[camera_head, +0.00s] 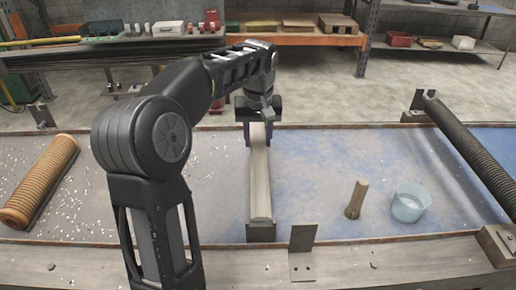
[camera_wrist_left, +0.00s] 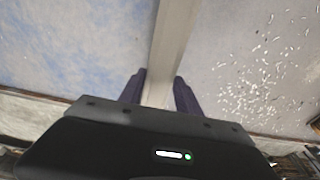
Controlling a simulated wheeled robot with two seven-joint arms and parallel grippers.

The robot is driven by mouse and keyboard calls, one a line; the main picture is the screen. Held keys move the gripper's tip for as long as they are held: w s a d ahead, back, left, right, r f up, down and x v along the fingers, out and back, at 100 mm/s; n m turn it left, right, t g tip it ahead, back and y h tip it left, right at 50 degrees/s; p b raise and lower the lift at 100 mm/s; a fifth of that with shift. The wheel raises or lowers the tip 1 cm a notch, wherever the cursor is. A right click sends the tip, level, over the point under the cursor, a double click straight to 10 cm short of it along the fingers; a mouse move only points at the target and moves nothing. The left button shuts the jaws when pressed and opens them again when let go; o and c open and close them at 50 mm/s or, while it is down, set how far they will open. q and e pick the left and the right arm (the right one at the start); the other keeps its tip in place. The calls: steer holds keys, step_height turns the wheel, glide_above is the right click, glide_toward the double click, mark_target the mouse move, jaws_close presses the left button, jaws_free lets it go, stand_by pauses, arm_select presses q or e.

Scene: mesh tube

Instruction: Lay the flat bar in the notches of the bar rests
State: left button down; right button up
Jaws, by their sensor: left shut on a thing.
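The flat bar (camera_head: 260,185), long and pale grey-brown, runs from the far edge of the table toward the near edge in the head view. My left gripper (camera_head: 259,138) is shut on its far end, with a dark purple finger on each side. In the left wrist view the bar (camera_wrist_left: 172,40) passes between the fingers of my left gripper (camera_wrist_left: 160,80). A dark grey block, seemingly a bar rest (camera_head: 261,233), shows under the near end of the bar. I cannot tell whether the bar sits in its notch. The far rest is hidden by my gripper. My right gripper is out of view.
A ribbed tan roll (camera_head: 40,180) lies at the left and a dark ribbed roller (camera_head: 468,155) at the right. A wooden peg (camera_head: 357,198) and a pale blue cup (camera_head: 409,203) stand right of the bar. An upright metal bracket (camera_head: 302,250) is at the near edge.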

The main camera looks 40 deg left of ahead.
mark_target(258, 144)
arm_select(q)
step_height(258, 144, down, 3)
steer(key=shift+f, duration=0.3)
stand_by(0.4)
steer(key=shift+f, duration=0.2)
steer(key=c, duration=0.8)
jaws_free()
steer(key=shift+c, duration=0.2)
steer(key=shift+r, duration=0.15)
